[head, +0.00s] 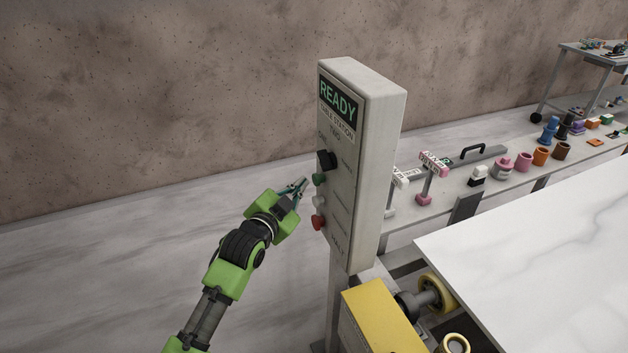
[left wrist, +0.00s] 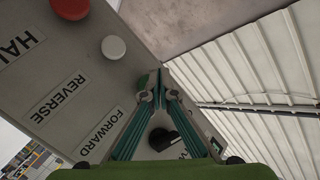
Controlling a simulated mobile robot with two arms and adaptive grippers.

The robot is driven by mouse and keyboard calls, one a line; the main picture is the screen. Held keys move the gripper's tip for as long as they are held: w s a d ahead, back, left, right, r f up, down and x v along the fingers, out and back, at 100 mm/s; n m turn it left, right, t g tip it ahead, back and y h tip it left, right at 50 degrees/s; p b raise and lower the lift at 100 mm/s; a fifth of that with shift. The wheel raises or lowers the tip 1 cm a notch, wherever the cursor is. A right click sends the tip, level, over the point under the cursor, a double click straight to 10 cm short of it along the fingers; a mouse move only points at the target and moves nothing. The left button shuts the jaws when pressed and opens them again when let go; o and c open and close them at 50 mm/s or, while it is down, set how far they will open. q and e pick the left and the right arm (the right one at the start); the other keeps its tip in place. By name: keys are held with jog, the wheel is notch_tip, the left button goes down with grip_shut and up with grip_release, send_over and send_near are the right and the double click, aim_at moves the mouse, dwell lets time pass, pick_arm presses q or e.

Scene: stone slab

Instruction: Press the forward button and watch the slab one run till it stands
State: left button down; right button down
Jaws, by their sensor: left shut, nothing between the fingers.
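A pale control box (head: 385,130) stands on a post, and its screen (head: 338,97) reads READY. On its face are a black selector knob (head: 326,160), the green forward button (head: 319,179), a white button (head: 317,200) and a red button (head: 318,222). My left gripper (head: 304,183) is shut and empty, its tips close to the green button; I cannot tell whether they touch. In the left wrist view the fingers (left wrist: 158,75) hide that button beside the FORWARD label (left wrist: 100,130). The white marble slab (head: 560,255) lies at lower right. My right gripper is out of view.
A yellow housing (head: 382,318) and rollers (head: 436,292) sit beside the slab, below the box. A long bench (head: 440,194) behind holds pink stands, cups and other small items. A cart (head: 590,85) stands at far right. Open floor lies left of the box.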

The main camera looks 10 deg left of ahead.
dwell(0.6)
pick_arm(q)
jog(key=shift+w+d, duration=0.25)
jog(key=shift+d, duration=0.1)
